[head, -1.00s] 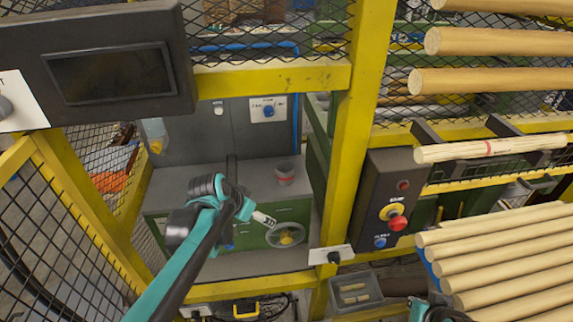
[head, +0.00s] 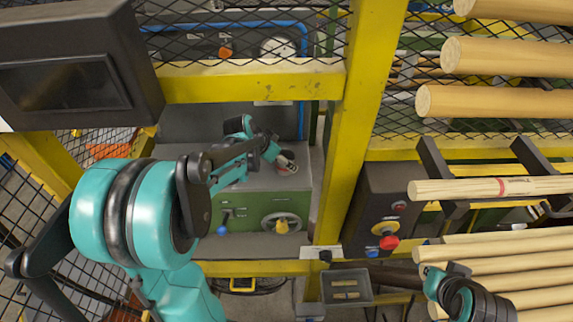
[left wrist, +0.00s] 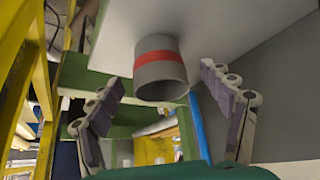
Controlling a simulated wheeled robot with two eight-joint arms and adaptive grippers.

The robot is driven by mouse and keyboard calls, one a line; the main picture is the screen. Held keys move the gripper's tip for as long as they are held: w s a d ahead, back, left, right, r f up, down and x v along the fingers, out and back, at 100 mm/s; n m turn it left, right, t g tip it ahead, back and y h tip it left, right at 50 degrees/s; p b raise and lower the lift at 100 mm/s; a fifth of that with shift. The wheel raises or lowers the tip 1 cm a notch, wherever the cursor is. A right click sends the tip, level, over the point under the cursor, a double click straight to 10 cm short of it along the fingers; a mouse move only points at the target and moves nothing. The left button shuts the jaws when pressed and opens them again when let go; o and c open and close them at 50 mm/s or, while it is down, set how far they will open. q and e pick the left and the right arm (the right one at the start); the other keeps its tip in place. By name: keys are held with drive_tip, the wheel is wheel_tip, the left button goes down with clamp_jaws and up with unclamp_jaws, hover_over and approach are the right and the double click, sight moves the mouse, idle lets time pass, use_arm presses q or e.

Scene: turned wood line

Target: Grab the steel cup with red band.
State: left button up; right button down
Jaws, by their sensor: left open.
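The steel cup with the red band (left wrist: 160,72) stands on a grey counter top (head: 262,180) inside the yellow frame. In the left wrist view it sits between the two spread fingers of my left gripper (left wrist: 161,80), a little beyond their tips, with grey gaps on both sides. The fingers do not appear to touch it. In the head view, my left arm reaches through the frame opening, and its gripper (head: 284,162) largely covers the cup. Part of my right arm shows at the lower right, but its jaws cannot be made out.
A yellow post (head: 354,130) and upper beam (head: 250,82) border the opening. A dark screen (head: 65,80) hangs at the upper left. A control box with a red button (head: 389,243) is right of the post. Wooden rods (head: 510,250) lie at the right.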

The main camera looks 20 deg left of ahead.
use_arm(q)
drive_tip(key=x, duration=0.3)
drive_tip(key=shift+w+d+b, duration=0.1)
drive_tip(key=shift+w+b, duration=0.05)
drive_tip(key=shift+b, duration=0.15)
drive_tip(key=c, duration=1.3)
